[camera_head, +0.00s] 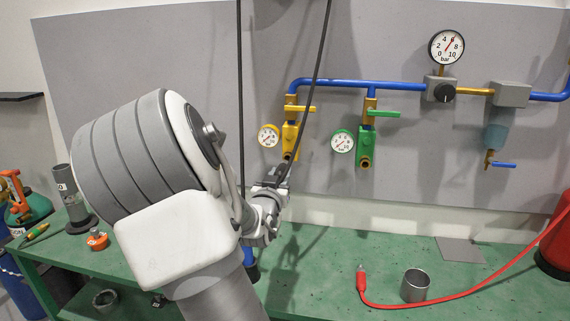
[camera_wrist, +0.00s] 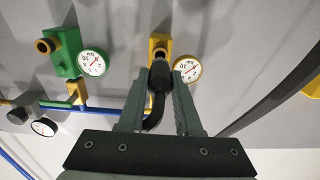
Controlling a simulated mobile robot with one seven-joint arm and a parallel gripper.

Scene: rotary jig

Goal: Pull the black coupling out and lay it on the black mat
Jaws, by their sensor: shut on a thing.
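The black coupling (camera_wrist: 157,78) is between my gripper's fingers in the wrist view, with its black hose (camera_wrist: 154,121) curving away below it. My gripper (camera_wrist: 168,95) is shut on the coupling. The coupling's nose points at the yellow fitting (camera_wrist: 159,45) and overlaps it; I cannot tell if it is still seated. In the head view my gripper (camera_head: 277,176) is just below the yellow valve's outlet (camera_head: 288,156), and the coupling is hard to make out there. A flat dark grey square (camera_head: 460,250), possibly the mat, lies bare on the green bench at right.
A green valve (camera_head: 366,150) with its gauge stands right of the yellow one. On the bench (camera_head: 330,260) are a metal cup (camera_head: 415,285) and a red hose (camera_head: 450,292) with a red coupling (camera_head: 361,280). Another black hose (camera_head: 240,80) hangs near my arm.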

